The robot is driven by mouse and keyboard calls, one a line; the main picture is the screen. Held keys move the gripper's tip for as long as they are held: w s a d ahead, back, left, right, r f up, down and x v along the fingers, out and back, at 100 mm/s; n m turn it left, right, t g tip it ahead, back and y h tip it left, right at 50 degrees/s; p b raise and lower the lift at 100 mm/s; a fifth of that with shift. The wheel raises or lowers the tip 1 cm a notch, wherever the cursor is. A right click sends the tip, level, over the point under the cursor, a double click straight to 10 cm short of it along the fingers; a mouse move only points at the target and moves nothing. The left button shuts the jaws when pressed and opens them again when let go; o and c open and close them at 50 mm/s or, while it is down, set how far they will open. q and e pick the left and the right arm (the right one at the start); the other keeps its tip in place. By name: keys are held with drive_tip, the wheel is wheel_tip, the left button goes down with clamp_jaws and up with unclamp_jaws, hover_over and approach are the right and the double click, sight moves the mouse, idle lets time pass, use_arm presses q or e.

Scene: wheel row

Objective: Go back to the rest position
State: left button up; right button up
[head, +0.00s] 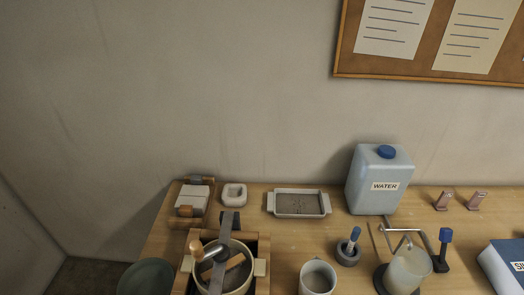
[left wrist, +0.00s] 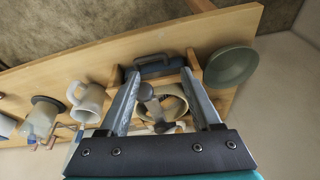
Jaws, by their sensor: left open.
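My left gripper (left wrist: 160,74) shows in the left wrist view, its two grey fingers spread wide apart with nothing held between them. I cannot make out either gripper in the head view. My right gripper is in neither view.
A green bowl (head: 146,277) is left of the pot and a mug (head: 317,278) right of it. A glass pitcher (head: 406,270), blue water canister (head: 379,182) and grey tray (head: 299,203) stand on the wooden table (head: 270,236). The wall behind is clear below the corkboard (head: 432,79).

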use_arm(q)
wheel_tip(320, 180, down, 31)
drive_tip(key=s+g+b, duration=0.1)
drive_tip(key=s+b, duration=0.1)
drive_tip(key=b, duration=0.8)
drive_tip(key=s+a+f+b, duration=0.1)
drive_tip(key=s+f+b, duration=0.3)
drive_tip(key=s+f, duration=0.3)
drive_tip(key=s+a+f+g+b, duration=0.1)
drive_tip(key=s+f+b, duration=0.4)
drive_tip(key=f, duration=1.1)
drive_tip(key=s, duration=0.3)
drive_tip(key=shift+s+a+f, duration=0.15)
drive_tip(key=shift+s+a, duration=0.1)
drive_tip(key=shift+a, duration=0.15)
